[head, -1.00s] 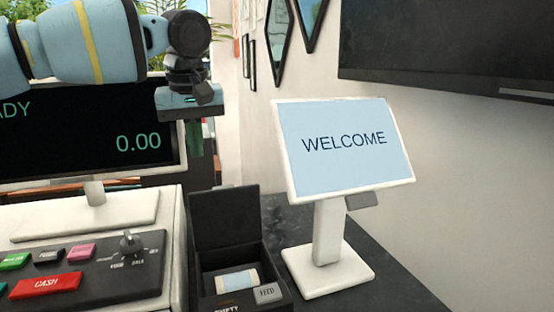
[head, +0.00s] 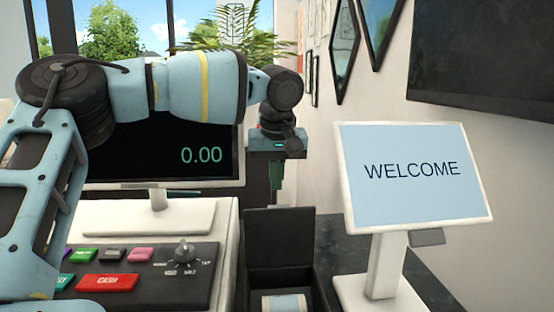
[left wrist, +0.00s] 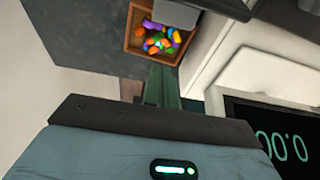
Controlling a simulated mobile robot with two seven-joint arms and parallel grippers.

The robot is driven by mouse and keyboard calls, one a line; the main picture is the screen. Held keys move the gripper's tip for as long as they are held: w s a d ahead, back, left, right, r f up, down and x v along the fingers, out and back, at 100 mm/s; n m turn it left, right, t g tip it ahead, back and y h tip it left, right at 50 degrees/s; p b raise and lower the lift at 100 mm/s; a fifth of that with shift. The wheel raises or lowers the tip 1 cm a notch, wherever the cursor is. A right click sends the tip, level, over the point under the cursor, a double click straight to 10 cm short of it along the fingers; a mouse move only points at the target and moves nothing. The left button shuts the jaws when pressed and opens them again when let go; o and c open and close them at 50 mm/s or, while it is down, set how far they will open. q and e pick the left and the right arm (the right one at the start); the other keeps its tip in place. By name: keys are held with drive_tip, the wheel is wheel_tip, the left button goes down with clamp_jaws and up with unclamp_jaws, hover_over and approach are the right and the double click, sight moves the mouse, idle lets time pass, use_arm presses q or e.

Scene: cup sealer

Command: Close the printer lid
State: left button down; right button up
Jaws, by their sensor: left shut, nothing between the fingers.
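The printer is a small dark box with its lid (head: 279,238) standing upright, open. A pale paper roll (head: 285,303) lies in its open bay, cut by the bottom edge of the head view. My left gripper (head: 276,188) is shut and empty, its green fingers pointing down just above the raised lid in the picture. I cannot tell whether it is in front of or behind the lid. In the left wrist view the green fingers (left wrist: 164,88) are together. I do not make out the printer there. My right gripper is not in view.
The cash register (head: 190,275) with its 0.00 screen (head: 200,155) stands left of the printer. A WELCOME screen (head: 412,172) on a white stand is to the right. The left wrist view shows a wooden tray (left wrist: 131,40) of colourful pieces.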

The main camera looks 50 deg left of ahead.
use_arm(q)
drive_tip(key=s+d+f, duration=0.1)
drive_tip(key=s+d+p, duration=0.1)
drive_tip(key=shift+d+f, duration=0.35)
drive_tip(key=shift+f, duration=0.05)
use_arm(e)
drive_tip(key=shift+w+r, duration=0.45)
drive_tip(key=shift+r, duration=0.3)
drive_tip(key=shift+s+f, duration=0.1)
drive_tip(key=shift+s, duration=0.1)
use_arm(q)
drive_tip(key=shift+s, duration=0.1)
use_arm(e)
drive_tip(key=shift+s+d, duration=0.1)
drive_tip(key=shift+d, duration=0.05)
